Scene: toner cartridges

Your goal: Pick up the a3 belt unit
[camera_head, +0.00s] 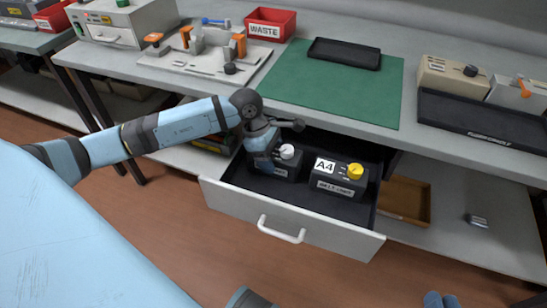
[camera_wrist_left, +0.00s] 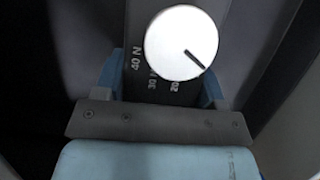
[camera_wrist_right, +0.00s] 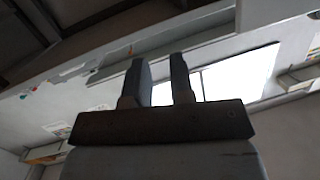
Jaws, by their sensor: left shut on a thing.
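The open drawer (camera_head: 228,189) holds two dark units side by side. The left one, a unit with a white knob (camera_head: 287,166), is partly covered by my left gripper (camera_head: 264,160), so no size label shows on it. In the left wrist view its white knob (camera_wrist_left: 181,43) and dark top with force marks lie between the two blue fingers, which are shut on it. It still sits in the drawer. The right unit (camera_head: 338,183) has a yellow knob and reads A4. My right gripper (camera_wrist_right: 160,72) is open and empty, away from the drawer.
The drawer hangs out below the workbench, whose green mat (camera_head: 330,90) lies above it. A black tray (camera_head: 344,53), a red WASTE bin (camera_head: 270,24) and a fixture (camera_head: 205,60) stand on the bench. A brown tray (camera_head: 404,200) lies on the lower shelf.

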